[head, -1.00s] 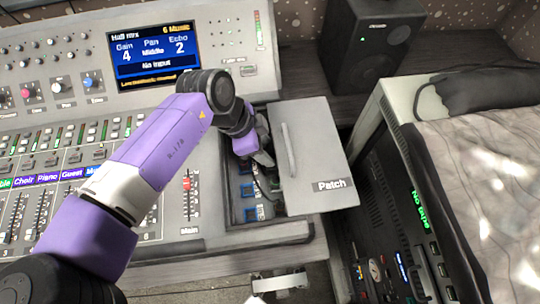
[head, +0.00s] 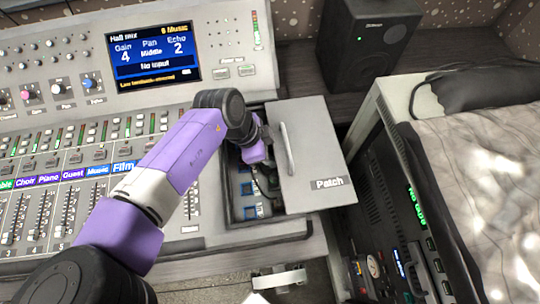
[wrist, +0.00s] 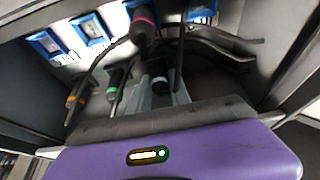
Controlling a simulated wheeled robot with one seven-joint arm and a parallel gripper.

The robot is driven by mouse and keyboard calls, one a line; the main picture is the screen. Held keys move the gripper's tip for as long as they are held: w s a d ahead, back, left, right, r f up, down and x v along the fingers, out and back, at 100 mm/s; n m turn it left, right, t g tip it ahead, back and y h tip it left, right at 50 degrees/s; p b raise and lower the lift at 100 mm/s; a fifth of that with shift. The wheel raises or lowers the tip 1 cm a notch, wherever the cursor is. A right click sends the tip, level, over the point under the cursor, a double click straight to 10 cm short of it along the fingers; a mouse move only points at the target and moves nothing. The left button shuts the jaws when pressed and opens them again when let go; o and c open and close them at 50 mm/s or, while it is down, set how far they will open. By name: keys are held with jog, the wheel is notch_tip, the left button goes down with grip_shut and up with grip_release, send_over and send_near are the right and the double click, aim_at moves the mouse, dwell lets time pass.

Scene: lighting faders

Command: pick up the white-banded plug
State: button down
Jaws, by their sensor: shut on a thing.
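My gripper (wrist: 163,97) is shut on a dark plug (wrist: 157,72) inside the patch bay, low in the wrist view. Blue sockets (head: 247,189) line the bay's left side.
The grey Patch lid (head: 317,150), with its handle, stands just right of my gripper. Cables (wrist: 232,45) crowd the bay. The fader console (head: 80,190) is on the left, a black speaker (head: 368,50) behind, and an equipment rack (head: 385,200) on the right.

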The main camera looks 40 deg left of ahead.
jog(key=shift+r, duration=0.15)
jog(key=shift+r, duration=0.25)
jog(key=s+a+b, duration=0.1)
jog(key=s+a+r+b, duration=0.1)
jog(key=s, duration=0.1)
jog(key=shift+a+r, duration=0.1)
jog(key=shift+a, duration=0.3)
notch_tip(320, 180, up, 14)
jog(key=p, duration=0.1)
jog(key=shift+d+r+p, duration=0.1)
jog(key=shift+r+p, duration=0.95)
jog(key=shift+p, duration=1.1)
jog(key=shift+s+f, duration=0.1)
